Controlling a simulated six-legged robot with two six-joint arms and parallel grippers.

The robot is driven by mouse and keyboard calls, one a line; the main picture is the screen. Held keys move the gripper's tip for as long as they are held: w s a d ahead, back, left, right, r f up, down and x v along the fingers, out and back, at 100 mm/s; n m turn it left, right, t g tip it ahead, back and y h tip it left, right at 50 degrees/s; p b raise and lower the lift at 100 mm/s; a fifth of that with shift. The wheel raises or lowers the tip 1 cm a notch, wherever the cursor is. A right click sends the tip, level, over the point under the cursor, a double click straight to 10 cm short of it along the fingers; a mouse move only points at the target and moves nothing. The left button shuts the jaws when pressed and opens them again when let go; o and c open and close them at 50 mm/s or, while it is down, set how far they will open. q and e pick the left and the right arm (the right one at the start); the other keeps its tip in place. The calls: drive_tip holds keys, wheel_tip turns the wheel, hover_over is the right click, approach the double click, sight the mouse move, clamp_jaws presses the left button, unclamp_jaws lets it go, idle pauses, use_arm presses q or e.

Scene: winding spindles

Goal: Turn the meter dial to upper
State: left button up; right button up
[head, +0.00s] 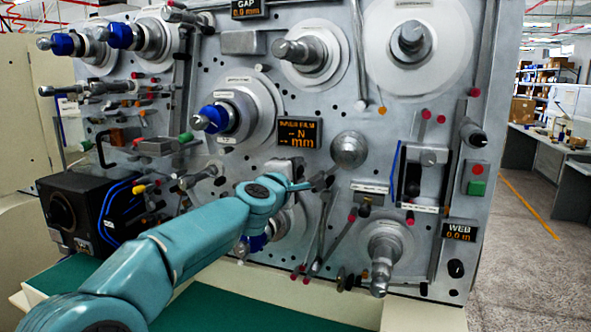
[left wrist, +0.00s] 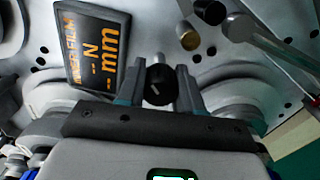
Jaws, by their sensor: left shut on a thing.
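The meter dial is a small round black knob with a short pale line on its face. In the left wrist view the dial (left wrist: 160,92) sits between the fingers of my left gripper (left wrist: 159,88), with one finger against each side. The pale line lies slanted on its face. In the head view my left gripper (head: 318,183) is at the machine panel, below the dark INNER FILM display (head: 300,133), and mostly hides the dial. The display shows orange dashes with N and mm, also in the left wrist view (left wrist: 92,45). My right gripper is not in view.
Silver spindles stick out around my arm, one with a blue tip (head: 212,118) and one at lower right (head: 383,262). A round silver knob (head: 349,150) and thin levers are close to my gripper. A green-topped ledge (head: 250,312) runs below the panel.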

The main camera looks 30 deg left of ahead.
use_arm(q)
drive_tip(key=m+p, duration=0.1)
drive_tip(key=m, duration=0.3)
drive_tip(key=shift+f+m, duration=0.1)
drive_tip(key=shift+m, duration=1)
drive_tip(key=shift+f, duration=0.1)
drive_tip(key=o, duration=1)
drive_tip(key=shift+o, duration=0.2)
